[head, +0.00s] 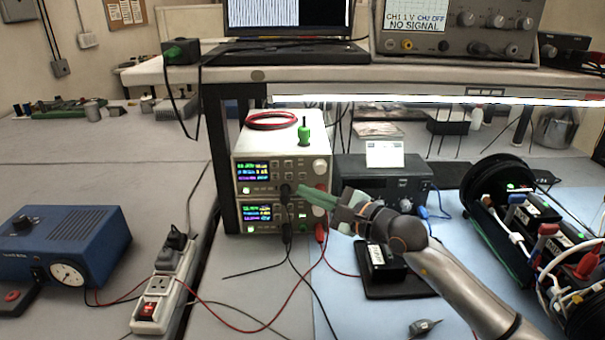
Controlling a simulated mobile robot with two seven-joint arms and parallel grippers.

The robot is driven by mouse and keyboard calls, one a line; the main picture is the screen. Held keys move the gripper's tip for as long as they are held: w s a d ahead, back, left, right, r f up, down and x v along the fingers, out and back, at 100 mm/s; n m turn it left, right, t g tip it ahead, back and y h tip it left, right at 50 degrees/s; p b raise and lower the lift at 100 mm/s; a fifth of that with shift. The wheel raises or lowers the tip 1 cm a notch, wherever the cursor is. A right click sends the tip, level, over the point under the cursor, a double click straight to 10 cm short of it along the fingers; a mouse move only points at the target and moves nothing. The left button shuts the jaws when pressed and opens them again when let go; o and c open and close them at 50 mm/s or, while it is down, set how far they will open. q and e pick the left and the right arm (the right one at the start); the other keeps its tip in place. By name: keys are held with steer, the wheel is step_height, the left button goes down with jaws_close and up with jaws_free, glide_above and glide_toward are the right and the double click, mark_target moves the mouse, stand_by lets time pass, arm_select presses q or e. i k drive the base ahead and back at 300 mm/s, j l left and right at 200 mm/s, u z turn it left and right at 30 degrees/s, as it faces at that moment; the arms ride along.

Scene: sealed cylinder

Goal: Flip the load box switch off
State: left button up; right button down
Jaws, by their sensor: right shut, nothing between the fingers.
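My right gripper (312,194) comes in from the lower right. Its green-grey fingers are shut and empty, with the tips in front of the right side of the stacked power supplies (258,192). I cannot tell if they touch the front panel. No label that I can read names the load box. A small black box (386,264) with a white label lies on a black pad below my right wrist. A dark box with knobs (399,189) stands behind my wrist, partly hidden by it. I cannot make out the load box switch. My left gripper is not in view.
A power strip (163,287) with a lit red switch and a blue box (66,243) with a dial are at left. An open cylinder (530,225) with electronics lies at right. Red and black leads cross the bench front. A shelf (330,73) hangs above.

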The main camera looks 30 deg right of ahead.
mark_target(37, 275)
steer(key=k+j, duration=0.7)
steer(key=k, duration=0.2)
